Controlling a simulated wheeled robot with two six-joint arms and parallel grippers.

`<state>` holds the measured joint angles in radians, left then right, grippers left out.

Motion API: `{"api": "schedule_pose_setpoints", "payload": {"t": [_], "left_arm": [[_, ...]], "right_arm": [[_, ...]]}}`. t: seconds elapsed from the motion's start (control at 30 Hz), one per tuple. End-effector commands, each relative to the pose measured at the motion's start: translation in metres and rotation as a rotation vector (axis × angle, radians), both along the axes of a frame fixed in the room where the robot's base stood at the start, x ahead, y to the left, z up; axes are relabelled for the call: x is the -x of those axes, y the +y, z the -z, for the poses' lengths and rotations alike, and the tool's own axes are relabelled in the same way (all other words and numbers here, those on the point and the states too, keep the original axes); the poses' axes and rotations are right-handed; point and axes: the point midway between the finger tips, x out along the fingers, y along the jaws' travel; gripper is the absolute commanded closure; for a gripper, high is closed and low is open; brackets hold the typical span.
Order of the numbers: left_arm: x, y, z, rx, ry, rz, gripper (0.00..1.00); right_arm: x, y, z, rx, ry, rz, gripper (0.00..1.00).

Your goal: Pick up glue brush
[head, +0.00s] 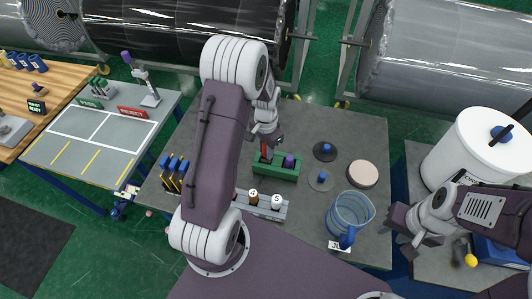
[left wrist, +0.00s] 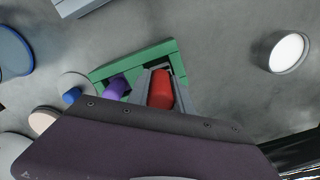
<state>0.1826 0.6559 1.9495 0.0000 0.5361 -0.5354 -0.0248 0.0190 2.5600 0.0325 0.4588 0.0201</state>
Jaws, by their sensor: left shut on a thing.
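The glue brush, seen as a red handle (left wrist: 160,90), stands in a green holder (head: 262,170) on the grey table. Its red also shows in the head view (head: 265,151). My left gripper (head: 266,147) reaches down over the holder and is shut on the red handle, with a finger on each side in the left wrist view. The brush's lower end is hidden in the holder. A purple-topped thing (head: 289,161) stands beside it in the same holder. My right gripper (head: 405,232) is empty, with its fingers apart, near the table's right edge.
A blue clear jug (head: 350,214) stands at the front right of the table. A grey rack (head: 268,208) with numbered caps lies in front of the holder. Blue-knobbed discs (head: 325,151) and a pale round lid (head: 363,173) lie to the right. A white pot (head: 484,145) stands further right.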

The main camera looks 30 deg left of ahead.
Motion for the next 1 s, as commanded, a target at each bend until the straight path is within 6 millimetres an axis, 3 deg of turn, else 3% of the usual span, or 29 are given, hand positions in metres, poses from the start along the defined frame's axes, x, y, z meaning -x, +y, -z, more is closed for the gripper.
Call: {"api": "schedule_pose_setpoints", "payload": {"t": [0.1,0.4,0.6,1.0], "left_arm": [[-0.002,0.0,-0.023,-0.002,-0.007,0.0,1.0],[-0.048,-0.052,-0.061,0.0,-0.004,0.004,1.0],[-0.07,-0.076,-0.081,0.0,-0.002,0.002,1.0],[-0.079,-0.086,-0.091,0.0,0.0,-0.001,1.0]], "right_arm": [[0.0,0.0,0.008,0.0,0.0,0.0,0.64],[0.0,0.0,0.018,0.0,0.0,0.0,0.64],[0.0,0.0,0.02,0.0,0.0,0.0,0.64],[0.0,0.0,0.021,0.0,0.0,0.0,0.64]]}}
